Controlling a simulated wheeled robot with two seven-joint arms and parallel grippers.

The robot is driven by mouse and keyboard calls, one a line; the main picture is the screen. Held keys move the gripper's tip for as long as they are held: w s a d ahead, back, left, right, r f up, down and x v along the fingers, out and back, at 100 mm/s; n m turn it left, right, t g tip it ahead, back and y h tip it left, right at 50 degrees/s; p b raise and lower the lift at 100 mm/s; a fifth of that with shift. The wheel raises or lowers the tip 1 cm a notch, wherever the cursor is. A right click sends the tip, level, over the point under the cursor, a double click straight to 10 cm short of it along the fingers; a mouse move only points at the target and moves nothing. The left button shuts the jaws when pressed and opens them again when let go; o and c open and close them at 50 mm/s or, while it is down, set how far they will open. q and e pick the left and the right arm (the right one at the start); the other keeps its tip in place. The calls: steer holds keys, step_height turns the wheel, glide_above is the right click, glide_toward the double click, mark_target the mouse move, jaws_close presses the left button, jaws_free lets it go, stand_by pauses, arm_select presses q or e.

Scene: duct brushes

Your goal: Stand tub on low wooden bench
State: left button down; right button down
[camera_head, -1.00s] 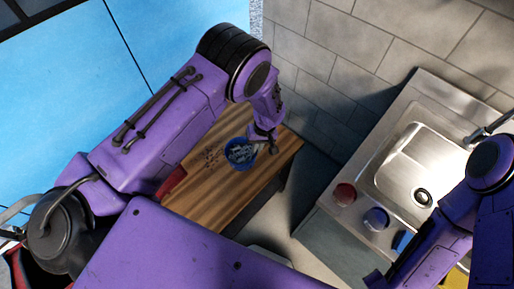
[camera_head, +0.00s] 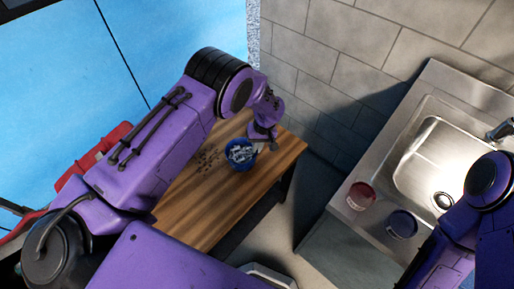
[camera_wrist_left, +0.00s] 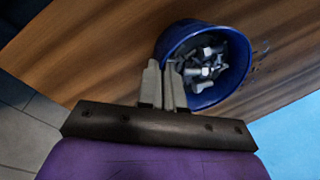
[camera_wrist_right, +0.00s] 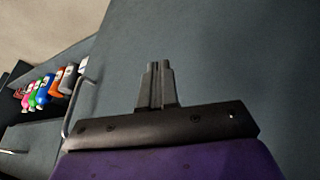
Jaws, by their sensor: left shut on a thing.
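A blue tub (camera_head: 240,155) holding several grey-white pieces is at the low wooden bench (camera_head: 205,205), toward its far end. In the left wrist view the tub (camera_wrist_left: 243,62) appears upright over the bench top (camera_wrist_left: 100,50); I cannot tell whether its base touches the wood. My left gripper (camera_head: 262,146) is at the tub's right side. In the left wrist view its fingers (camera_wrist_left: 163,75) are close together on the tub's near wall. My right gripper (camera_wrist_right: 159,70) has its fingers together with nothing visible between them, in front of a dark grey surface.
Small dark bits (camera_head: 208,160) lie on the bench left of the tub. A counter with a sink (camera_head: 440,165) stands at the right, holding a red tub (camera_head: 360,196) and a dark blue tub (camera_head: 402,224). A red case (camera_head: 90,160) is at the left. A tiled wall (camera_head: 340,75) is behind.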

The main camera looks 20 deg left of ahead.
arm_select(q)
steer(key=shift+f, duration=0.15)
steer(key=c, duration=1.3)
jaws_free()
steer(key=shift+r, duration=0.35)
step_height(320, 180, up, 12)
steer(key=w+d+b, duration=0.1)
steer(key=d, duration=0.1)
steer(key=shift+w+f+b, duration=0.2)
steer(key=shift+f+b, duration=0.05)
steer(key=shift+b, duration=0.05)
